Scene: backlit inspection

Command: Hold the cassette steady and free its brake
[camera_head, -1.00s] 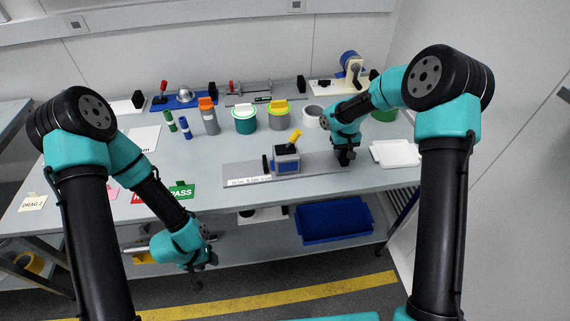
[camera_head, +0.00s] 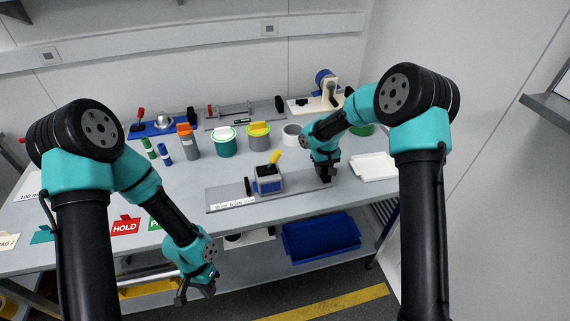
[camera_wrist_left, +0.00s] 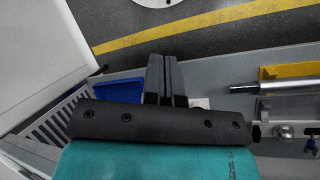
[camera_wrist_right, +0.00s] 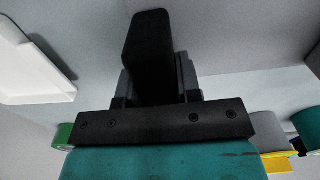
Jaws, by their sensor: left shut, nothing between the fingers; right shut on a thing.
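The grey box with a blue front panel (camera_head: 268,184), which looks like the cassette, sits on a grey baseplate (camera_head: 226,196) with a black part at its left side. A tilted yellow lever (camera_head: 275,157) stands on top; whether it is the brake is not clear. My right gripper (camera_head: 327,176) is at the baseplate's right end, shut on a black block (camera_wrist_right: 150,55), apart from the box. My left gripper (camera_head: 196,294) is shut and empty, low in front of the table edge; its closed fingers also show in the left wrist view (camera_wrist_left: 165,80).
A white tray (camera_head: 373,168) lies to the right. A red HOLD card (camera_head: 124,227) is at the front left. A blue bin (camera_head: 321,238) sits below the table.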

